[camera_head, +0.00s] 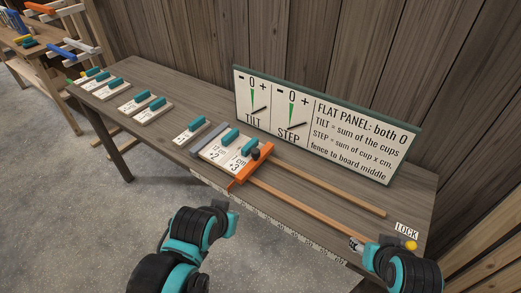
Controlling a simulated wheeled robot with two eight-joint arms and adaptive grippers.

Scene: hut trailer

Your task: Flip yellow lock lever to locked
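The yellow lock lever (411,245) shows as a small yellow knob at the right front end of the workbench, just below a white LOCK label (407,230). My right gripper (369,246) is beside it, at the bench's front right corner, and my wrist partly covers the area around the lever. Whether the gripper touches the lever cannot be told, and its fingers are too small and hidden to read. My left gripper (229,207) hangs in front of the bench's front edge, away from the lever. Its finger opening is not clear.
The wooden workbench (180,90) runs along a plank wall. An orange fence block (254,166) sits on wooden rails, beside several white cards with teal blocks. A sign board (360,140) stands behind. A rack (60,40) is at the far left. Grey floor is clear in front.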

